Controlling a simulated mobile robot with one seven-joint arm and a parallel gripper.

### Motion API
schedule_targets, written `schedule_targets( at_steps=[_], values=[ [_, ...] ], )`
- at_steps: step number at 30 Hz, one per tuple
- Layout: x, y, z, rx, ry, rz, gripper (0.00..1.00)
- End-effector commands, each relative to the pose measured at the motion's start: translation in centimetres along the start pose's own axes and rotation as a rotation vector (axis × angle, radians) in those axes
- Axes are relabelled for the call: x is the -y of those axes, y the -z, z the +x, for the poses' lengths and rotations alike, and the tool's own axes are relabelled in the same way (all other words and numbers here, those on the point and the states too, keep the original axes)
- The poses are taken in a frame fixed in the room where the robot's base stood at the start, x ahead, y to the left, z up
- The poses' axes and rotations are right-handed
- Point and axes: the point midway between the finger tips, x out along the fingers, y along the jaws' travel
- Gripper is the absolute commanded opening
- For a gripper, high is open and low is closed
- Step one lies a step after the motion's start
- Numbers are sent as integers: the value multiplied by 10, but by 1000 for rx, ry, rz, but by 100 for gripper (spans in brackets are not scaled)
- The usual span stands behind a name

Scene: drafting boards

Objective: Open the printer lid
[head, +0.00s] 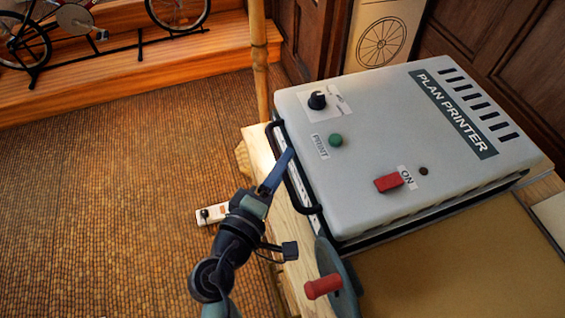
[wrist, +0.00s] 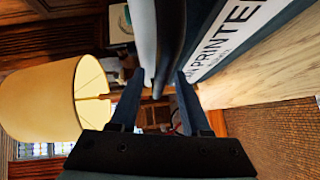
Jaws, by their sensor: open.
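The plan printer (head: 360,110) stands on a wooden table, and its pale grey lid (head: 380,150) lies flat and looks closed. A black bar handle (head: 308,203) runs along the lid's left edge. My gripper (head: 286,160) is at the middle of this handle, with its fingers open. In the wrist view, my gripper (wrist: 158,82) has its two fingers apart, and the dark handle bar (wrist: 168,50) appears between or just beyond their tips. I cannot tell whether a finger touches it. The printer's lettered front also shows in the wrist view.
On the lid are a black knob (head: 317,100), a green button (head: 335,140) and a red switch (head: 388,182). A red-handled grey wheel or lever (head: 323,287) stands at the table's near edge. A power strip (head: 212,213) lies on the floor. A lampshade (wrist: 50,98) shows in the wrist view.

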Motion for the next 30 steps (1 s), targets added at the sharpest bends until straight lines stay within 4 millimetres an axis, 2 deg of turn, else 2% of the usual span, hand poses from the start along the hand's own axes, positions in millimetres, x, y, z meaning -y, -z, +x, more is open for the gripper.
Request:
schedule_targets(
  at_steps=[10, 18, 30],
  values=[
    [0, 0, 4, 1, 0, 0, 47],
    [0, 0, 4, 0, 0, 0, 0],
    [0, 0, 4, 0, 0, 0, 0]
  ],
)
